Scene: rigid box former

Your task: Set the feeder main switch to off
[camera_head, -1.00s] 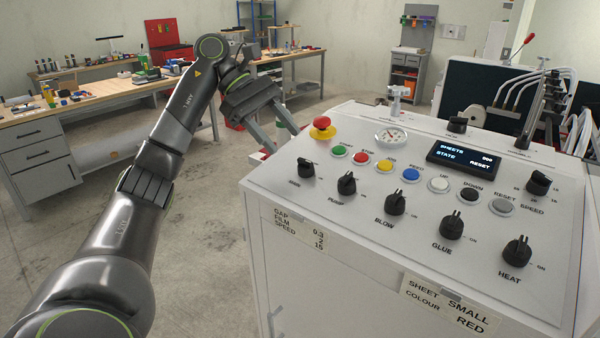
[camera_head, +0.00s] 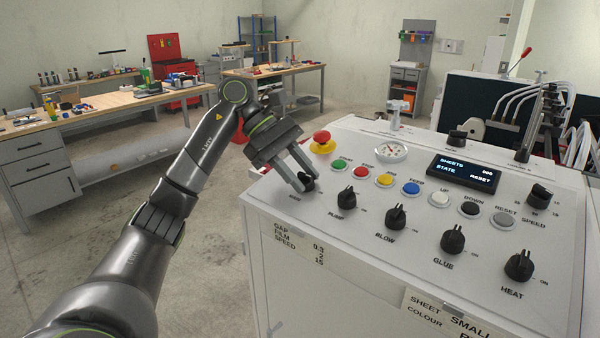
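The feeder's control panel (camera_head: 395,258) has a row of black rotary knobs along its front. The leftmost knob (camera_head: 308,185) sits at the panel's left end; its small label is too blurred to read surely, and it may be the main switch. My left gripper (camera_head: 305,186) is over this knob, pointing down at it with its fingers apart, one on each side. The fingers partly hide the knob, so its pointer direction and any contact cannot be told. My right gripper is not in view.
A red emergency button (camera_head: 321,137) stands just behind the leftmost knob. The PUMP knob (camera_head: 346,197) is close on the right. Coloured push buttons, a gauge (camera_head: 390,150) and a display (camera_head: 463,172) lie further back. Workbenches stand in the left background.

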